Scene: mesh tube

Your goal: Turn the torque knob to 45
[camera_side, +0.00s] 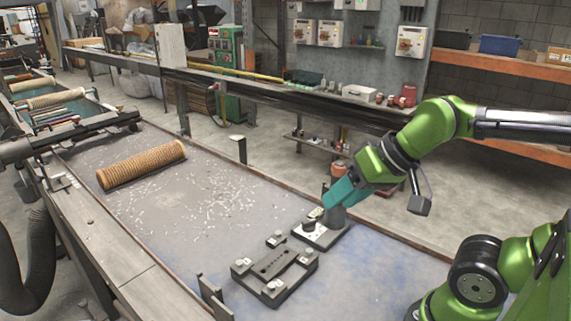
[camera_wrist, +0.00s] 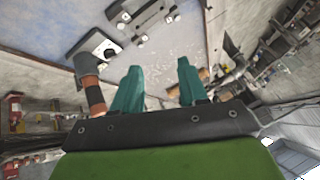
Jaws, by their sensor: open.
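A small dark round knob (camera_side: 309,224) sits on a light-topped plate (camera_side: 322,238) on the blue work surface. It appears to be the torque knob; its number marks are too small to read. In the wrist view, a dark round spot on a white plate (camera_wrist: 104,48) seems to be the same knob. My gripper (camera_side: 331,199) has teal fingers just above and behind the plate. In the wrist view my gripper (camera_wrist: 158,68) has its fingers apart, with nothing between them. The knob lies left of the fingers there, not between them.
A grey cylinder (camera_side: 336,214) stands on the plate close by my fingers, with an orange-and-black handle (camera_wrist: 95,95) rising from it. A dark clamp fixture (camera_side: 274,268) lies in front. A brown mesh tube (camera_side: 142,165) lies at the back left. Pale scraps litter the surface between.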

